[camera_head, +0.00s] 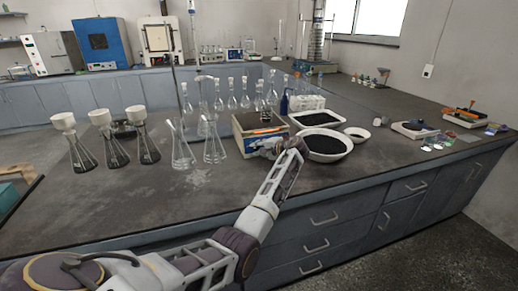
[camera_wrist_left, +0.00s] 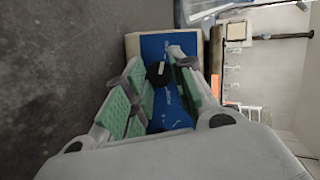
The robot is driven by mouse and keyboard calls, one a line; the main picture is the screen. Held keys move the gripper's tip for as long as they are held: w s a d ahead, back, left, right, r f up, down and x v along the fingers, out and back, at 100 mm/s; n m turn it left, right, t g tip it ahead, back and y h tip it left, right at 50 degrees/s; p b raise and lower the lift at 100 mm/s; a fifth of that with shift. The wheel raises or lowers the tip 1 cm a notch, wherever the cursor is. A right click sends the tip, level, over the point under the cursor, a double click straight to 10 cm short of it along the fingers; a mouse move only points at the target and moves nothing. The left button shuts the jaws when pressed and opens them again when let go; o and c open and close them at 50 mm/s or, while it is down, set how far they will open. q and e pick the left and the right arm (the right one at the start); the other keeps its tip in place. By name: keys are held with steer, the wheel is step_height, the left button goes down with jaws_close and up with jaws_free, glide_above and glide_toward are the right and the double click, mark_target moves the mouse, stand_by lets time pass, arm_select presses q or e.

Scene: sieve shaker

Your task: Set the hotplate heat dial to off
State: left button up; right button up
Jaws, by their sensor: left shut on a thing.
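The hotplate (camera_head: 248,128) is a cream box with a dark top and a blue front panel, on the dark bench. In the left wrist view its blue panel (camera_wrist_left: 172,118) faces the camera. The heat dial (camera_wrist_left: 158,75) is a round black knob with a pale mark. My left gripper (camera_head: 262,147) is at the hotplate's front. In the left wrist view my left gripper (camera_wrist_left: 162,70) has its green-padded fingers on both sides of the dial, shut on it. In the head view the dial is hidden behind the gripper. My right gripper is not in view.
Glass flasks (camera_head: 213,150) stand just left of the hotplate. A white bowl of dark grains (camera_head: 324,158) sits close on its right, with a tray (camera_head: 319,110) behind. Flasks with white funnels (camera_head: 137,113) stand further left. The bench's front left is clear.

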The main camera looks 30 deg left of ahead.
arm_select(q)
steer(key=shift+f, duration=0.15)
steer(key=o, duration=1)
steer(key=shift+o, duration=0.2)
steer(key=shift+d, duration=0.15)
steer(key=v, duration=1.1)
steer(key=shift+d+r, duration=0.25)
steer(key=shift+d, duration=0.05)
steer(key=shift+s, duration=0.1)
